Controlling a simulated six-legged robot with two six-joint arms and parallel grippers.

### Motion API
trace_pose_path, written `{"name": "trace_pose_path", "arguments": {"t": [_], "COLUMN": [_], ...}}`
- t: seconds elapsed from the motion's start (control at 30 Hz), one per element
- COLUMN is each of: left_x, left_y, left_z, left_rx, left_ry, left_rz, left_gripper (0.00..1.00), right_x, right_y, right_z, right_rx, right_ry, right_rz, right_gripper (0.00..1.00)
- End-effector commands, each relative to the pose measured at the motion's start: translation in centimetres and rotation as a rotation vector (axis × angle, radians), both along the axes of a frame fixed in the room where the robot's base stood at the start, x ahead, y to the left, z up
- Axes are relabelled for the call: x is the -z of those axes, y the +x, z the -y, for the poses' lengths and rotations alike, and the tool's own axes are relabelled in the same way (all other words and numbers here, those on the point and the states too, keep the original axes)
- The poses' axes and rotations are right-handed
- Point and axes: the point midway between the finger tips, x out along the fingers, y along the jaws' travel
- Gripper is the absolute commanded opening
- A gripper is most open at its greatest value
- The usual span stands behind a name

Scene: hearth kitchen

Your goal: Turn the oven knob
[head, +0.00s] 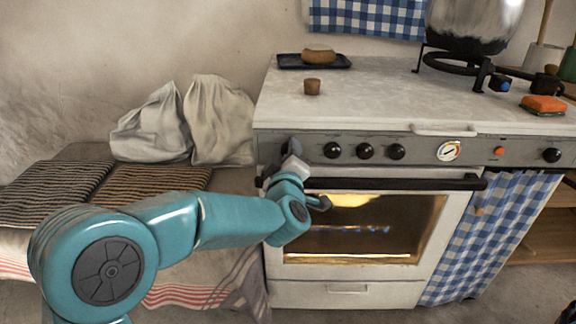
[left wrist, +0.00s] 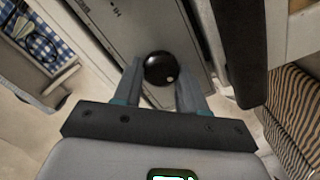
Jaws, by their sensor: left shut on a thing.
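The oven (head: 345,290) is white with a grey control panel and a lit window. Three black knobs show on the left of the panel, the nearest to my gripper being one knob (head: 332,150). My left gripper (head: 292,150) is at the panel's left end and hides what lies behind it in the head view. In the left wrist view a round black oven knob (left wrist: 159,68) with a pale dot sits between the two fingers of my left gripper (left wrist: 160,85), which is shut on it. My right gripper is not in view.
A black oven door handle (head: 400,184) runs just below the panel. A cushioned bench (head: 120,185) stands left.

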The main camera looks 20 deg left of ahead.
Motion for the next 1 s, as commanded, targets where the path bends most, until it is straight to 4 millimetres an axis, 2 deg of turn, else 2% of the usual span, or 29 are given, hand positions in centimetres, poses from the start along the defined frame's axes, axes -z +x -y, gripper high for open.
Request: {"name": "trace_pose_path", "arguments": {"t": [0.03,0.3,1.0], "left_x": [0.4,0.2,0.1], "left_y": [0.0,0.0,0.0], "left_z": [0.0,0.0,-0.1], "left_rx": [-0.001,-0.002,-0.001], "left_ry": [-0.034,-0.179,-0.254], "left_rz": [0.012,0.053,0.071], "left_gripper": [0.11,0.11,0.11], "right_x": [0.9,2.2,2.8], "right_y": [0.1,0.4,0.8], "right_z": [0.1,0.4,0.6], "right_rx": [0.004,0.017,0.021], "right_ry": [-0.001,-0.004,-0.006], "right_rz": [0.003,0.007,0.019], "right_gripper": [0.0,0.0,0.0]}}
